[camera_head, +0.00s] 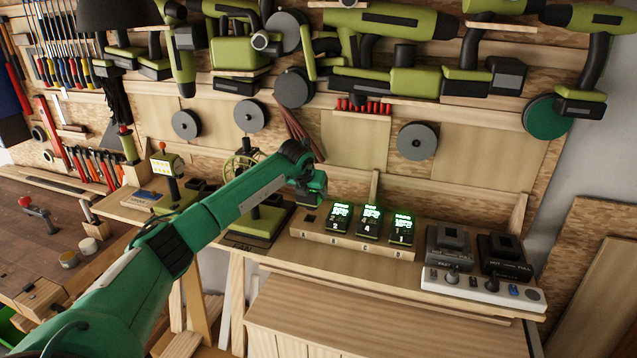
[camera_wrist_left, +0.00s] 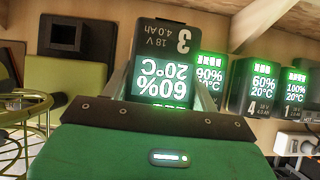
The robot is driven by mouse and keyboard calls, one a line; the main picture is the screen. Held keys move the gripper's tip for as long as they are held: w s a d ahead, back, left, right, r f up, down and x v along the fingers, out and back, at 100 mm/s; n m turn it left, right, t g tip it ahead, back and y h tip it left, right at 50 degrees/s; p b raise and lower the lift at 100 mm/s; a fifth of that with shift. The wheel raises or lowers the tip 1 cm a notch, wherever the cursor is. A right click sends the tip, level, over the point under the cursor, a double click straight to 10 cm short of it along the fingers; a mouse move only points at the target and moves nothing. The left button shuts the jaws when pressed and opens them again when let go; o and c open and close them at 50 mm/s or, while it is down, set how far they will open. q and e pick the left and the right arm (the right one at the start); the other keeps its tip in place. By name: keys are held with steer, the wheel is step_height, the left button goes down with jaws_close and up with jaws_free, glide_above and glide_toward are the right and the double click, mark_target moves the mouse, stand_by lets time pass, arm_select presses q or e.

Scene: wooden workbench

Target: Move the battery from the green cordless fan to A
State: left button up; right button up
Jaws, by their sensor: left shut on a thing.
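My left gripper (camera_head: 308,190) is shut on a dark battery (camera_wrist_left: 165,45) marked 3, with a lit 60% display. The wrist view shows its two fingers on either side of it; in the head view my gripper mostly hides it. The gripper is above the left end of the wooden battery rack (camera_head: 345,242), near the empty leftmost place (camera_head: 310,218). The green fan (camera_head: 262,222), with a wire cage, stands left of the rack, partly behind my arm. Its cage shows in the wrist view (camera_wrist_left: 20,125). My right gripper is not in view.
Three lit batteries (camera_head: 370,222) stand in the rack, right of the empty place. Two dark chargers (camera_head: 448,245) and a white power strip (camera_head: 485,292) are further right. A yellow-lit lamp (camera_head: 163,167) stands left. Green tools (camera_head: 390,82) hang above.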

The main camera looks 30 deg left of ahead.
arm_select(q)
steer(key=shift+a+r, duration=0.15)
steer(key=shift+a, duration=0.3)
steer(key=shift+s+f, duration=0.1)
steer(key=shift+f, duration=0.55)
steer(key=shift+f+b, duration=0.5)
steer(key=shift+f, duration=0.6)
steer(key=shift+b, duration=0.55)
steer(key=shift+f, duration=0.2)
steer(key=shift+f+b, duration=0.5)
steer(key=shift+b, duration=0.1)
steer(key=shift+f+b, duration=0.3)
